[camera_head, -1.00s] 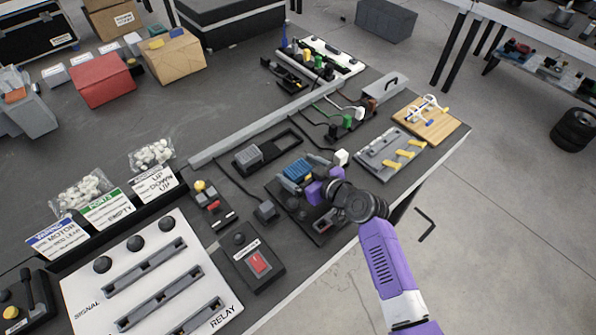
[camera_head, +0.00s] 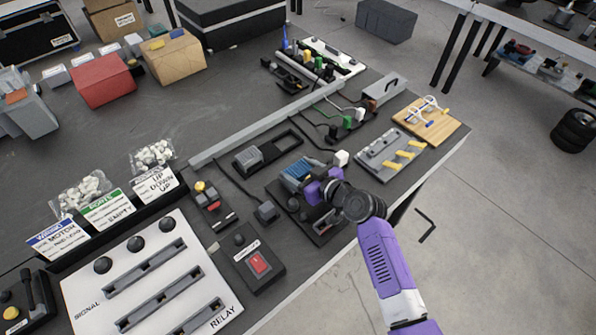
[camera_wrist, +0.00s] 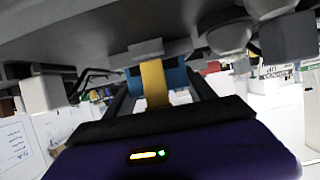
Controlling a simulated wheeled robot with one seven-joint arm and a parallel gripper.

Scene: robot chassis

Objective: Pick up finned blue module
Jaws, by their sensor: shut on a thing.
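The finned blue module (camera_head: 298,171) is on the near right part of the dark bench, over a black base unit (camera_head: 325,228). My gripper (camera_head: 308,184) comes in from the right and is shut on it. In the wrist view the module shows as a blue piece (camera_wrist: 177,77) between the dark fingers, with a yellow strip across its middle. My gripper hides part of the module in the head view. I cannot tell whether the module touches the base unit below it.
A dark tray with a grey block (camera_head: 247,158) lies left of the module. A grey plate with yellow handles (camera_head: 390,155) and a wooden board (camera_head: 440,122) lie to the right. A red-switch box (camera_head: 258,262) and a white panel (camera_head: 85,290) are nearer. Cables run close behind.

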